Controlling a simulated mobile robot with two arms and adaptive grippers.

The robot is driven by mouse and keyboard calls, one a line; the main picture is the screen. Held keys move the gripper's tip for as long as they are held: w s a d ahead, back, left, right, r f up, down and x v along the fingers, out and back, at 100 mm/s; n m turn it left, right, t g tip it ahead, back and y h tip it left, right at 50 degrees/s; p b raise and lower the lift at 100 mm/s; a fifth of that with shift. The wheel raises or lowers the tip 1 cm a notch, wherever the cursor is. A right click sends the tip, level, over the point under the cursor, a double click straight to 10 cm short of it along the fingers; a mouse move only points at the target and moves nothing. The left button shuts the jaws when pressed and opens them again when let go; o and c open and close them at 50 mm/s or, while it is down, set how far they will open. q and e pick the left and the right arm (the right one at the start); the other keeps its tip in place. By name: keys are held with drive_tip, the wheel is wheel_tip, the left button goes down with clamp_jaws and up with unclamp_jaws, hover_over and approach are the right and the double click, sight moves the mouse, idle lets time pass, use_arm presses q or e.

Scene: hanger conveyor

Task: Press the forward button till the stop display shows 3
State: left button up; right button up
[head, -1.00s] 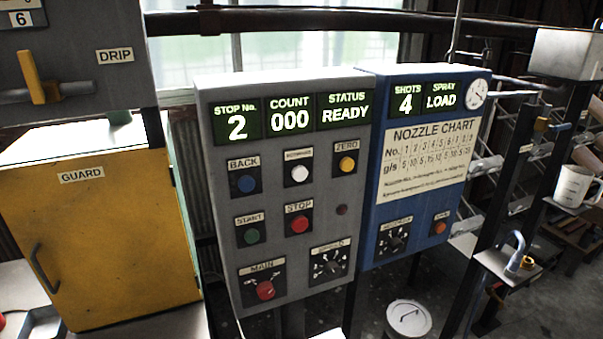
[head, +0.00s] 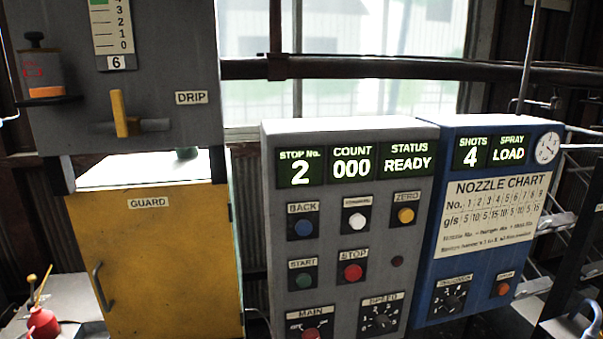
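The grey control panel (head: 346,235) stands right of centre in the head view. Its stop display (head: 300,167) reads 2. The count display (head: 352,164) reads 000 and the status display (head: 407,162) reads READY. The forward button (head: 357,219) is white, with a small blurred label, between the blue back button (head: 304,228) and the yellow zero button (head: 405,215). Below are the green start button (head: 303,281) and the red stop button (head: 353,272). Neither of my grippers is in view.
A blue panel (head: 436,287) with the nozzle chart adjoins on the right; its shots display reads 4 and spray reads LOAD. A yellow guard cabinet (head: 165,255) stands left, under a grey drip unit (head: 60,125). A red oil can (head: 42,323) is at the lower left.

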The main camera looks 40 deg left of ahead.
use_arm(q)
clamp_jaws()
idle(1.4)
